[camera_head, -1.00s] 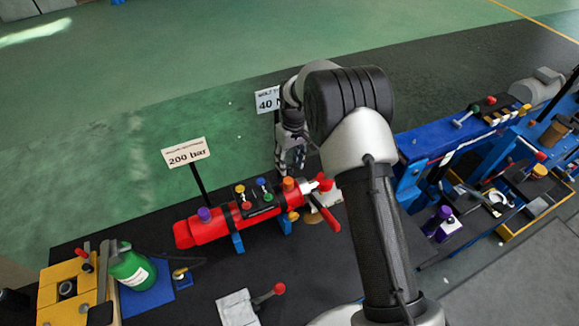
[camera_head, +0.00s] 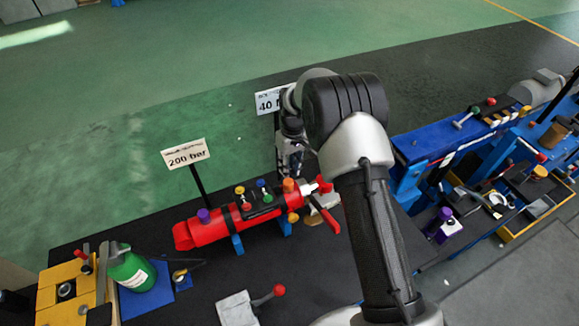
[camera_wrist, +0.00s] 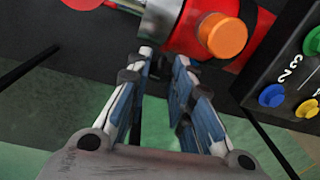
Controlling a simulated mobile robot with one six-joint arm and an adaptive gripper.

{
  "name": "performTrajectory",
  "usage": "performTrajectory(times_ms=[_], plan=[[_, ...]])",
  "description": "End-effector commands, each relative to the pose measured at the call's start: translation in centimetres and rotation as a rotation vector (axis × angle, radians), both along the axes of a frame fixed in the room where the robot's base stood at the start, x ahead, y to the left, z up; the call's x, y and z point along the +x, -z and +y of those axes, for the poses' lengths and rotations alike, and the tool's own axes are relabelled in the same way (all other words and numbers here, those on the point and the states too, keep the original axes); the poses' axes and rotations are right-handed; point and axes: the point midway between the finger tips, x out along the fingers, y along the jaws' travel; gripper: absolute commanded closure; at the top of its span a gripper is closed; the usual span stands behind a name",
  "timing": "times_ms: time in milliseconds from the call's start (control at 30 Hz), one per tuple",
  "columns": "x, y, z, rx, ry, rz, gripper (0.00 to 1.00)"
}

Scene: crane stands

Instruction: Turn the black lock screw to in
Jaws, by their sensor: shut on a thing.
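The red cylinder (camera_head: 208,232) lies on blue supports on the dark bench, with an orange knob (camera_head: 288,185) near its right end. In the wrist view its red body, orange knob (camera_wrist: 226,38) and silver collar (camera_wrist: 163,16) are close by. My gripper (camera_head: 290,168) is at the far side of the cylinder's right end. In the wrist view my gripper (camera_wrist: 164,62) has its fingertips at the cylinder's side, below the collar. It is shut on a small dark piece, apparently the black lock screw (camera_wrist: 158,66), mostly hidden by the fingers.
A black panel (camera_wrist: 285,75) with coloured knobs stands right of the fingers in the wrist view. A red lever (camera_head: 326,212) sticks out at the cylinder's right end. Signs reading 200 bar (camera_head: 185,153) and 40 (camera_head: 268,101) stand behind. A green bottle (camera_head: 130,268) is at left.

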Motion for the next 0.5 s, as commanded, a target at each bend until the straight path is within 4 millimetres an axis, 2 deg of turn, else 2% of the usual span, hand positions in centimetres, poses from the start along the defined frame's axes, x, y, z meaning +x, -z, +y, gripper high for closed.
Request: performTrajectory(times_ms=[133, 500], plan=[[0.0, -0.01, 0.0, 0.0, 0.0, 0.0, 1.0], [-0.04, -0.02, 0.08, -0.022, 0.038, -0.01, 1.0]])
